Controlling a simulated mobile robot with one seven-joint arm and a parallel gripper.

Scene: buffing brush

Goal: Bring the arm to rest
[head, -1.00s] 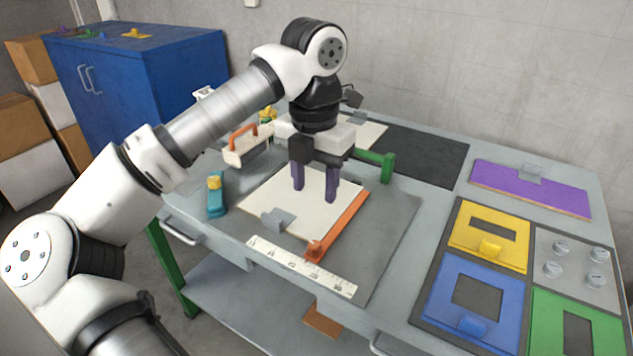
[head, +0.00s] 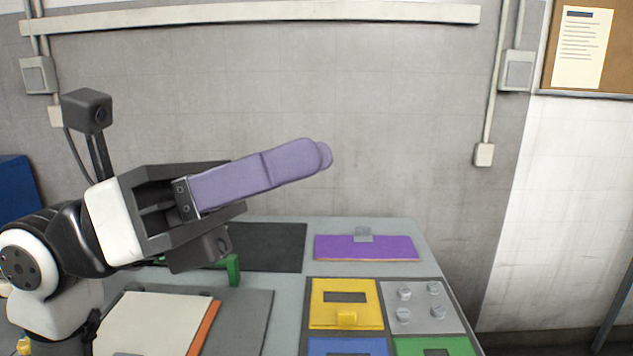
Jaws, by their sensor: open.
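My gripper (head: 318,158) is raised above the workbench on the left side of the head view. Its purple fingers point to the right and slightly up. They overlap from this side, so the gap between them is hidden, and no object shows at the fingers. The arm is folded at the left edge, and its lower links are cut off by the frame. The buffing brush is not in view.
The workbench (head: 272,231) holds a cream board (head: 150,322) with an orange strip (head: 204,328), a green bracket (head: 233,270), a purple panel (head: 385,248), a yellow plate (head: 325,318) and a grey plate with knobs (head: 420,316). Free air surrounds the gripper; a wall stands behind.

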